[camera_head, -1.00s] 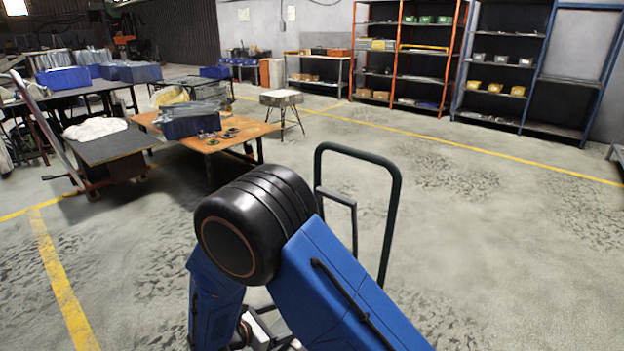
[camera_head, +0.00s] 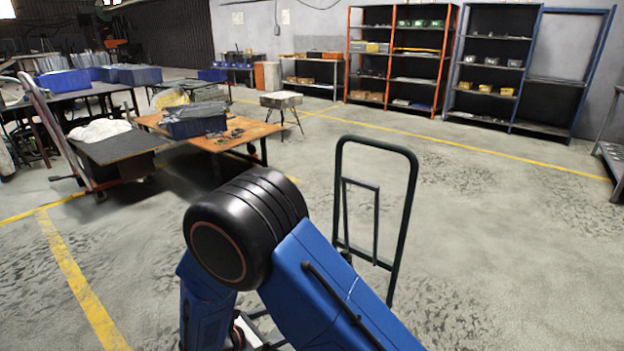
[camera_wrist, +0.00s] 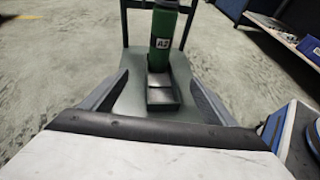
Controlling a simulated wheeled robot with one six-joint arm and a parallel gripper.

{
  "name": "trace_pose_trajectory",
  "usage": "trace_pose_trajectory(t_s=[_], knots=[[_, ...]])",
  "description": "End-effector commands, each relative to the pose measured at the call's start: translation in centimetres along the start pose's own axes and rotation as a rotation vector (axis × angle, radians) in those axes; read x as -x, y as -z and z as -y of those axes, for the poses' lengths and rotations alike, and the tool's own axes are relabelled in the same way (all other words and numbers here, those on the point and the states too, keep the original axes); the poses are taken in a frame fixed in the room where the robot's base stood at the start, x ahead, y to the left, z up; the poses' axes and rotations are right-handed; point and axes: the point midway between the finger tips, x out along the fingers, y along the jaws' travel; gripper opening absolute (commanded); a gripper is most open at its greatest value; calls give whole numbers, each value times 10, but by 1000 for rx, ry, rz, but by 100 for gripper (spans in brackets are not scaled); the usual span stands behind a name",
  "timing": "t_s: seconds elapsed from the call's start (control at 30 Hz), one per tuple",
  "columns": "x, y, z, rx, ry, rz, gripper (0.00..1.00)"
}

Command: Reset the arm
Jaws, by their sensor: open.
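My blue arm with its black joint fills the lower middle of the head view, and my gripper is hidden there. In the wrist view my gripper (camera_wrist: 160,77) is open, its two grey fingers spread wide apart with nothing held. Beyond and between the fingers, a green bottle-like thing (camera_wrist: 163,35) with an "A2" label stands upright. A small grey box-like thing (camera_wrist: 162,95) sits in front of it on a grey-green platform (camera_wrist: 125,100).
A dark green tube handle (camera_head: 412,205) rises right of my arm. An orange-topped table (camera_head: 225,141) with a blue bin (camera_head: 196,126) stands left, beside a cart (camera_head: 125,148). Shelves (camera_head: 402,60) line the back wall. Floor at right is open.

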Motion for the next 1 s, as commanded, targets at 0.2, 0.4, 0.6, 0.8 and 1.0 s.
trace_pose_trajectory(t_s=[0.2,0.4,0.6,0.8,1.0], knots=[[-8,-19,7,-47,36,-24,80],[-16,-41,16,-102,79,-52,80],[-28,-71,31,-187,141,-94,80],[-45,-117,60,-327,238,-158,80],[-62,-166,100,-502,353,-234,80]])
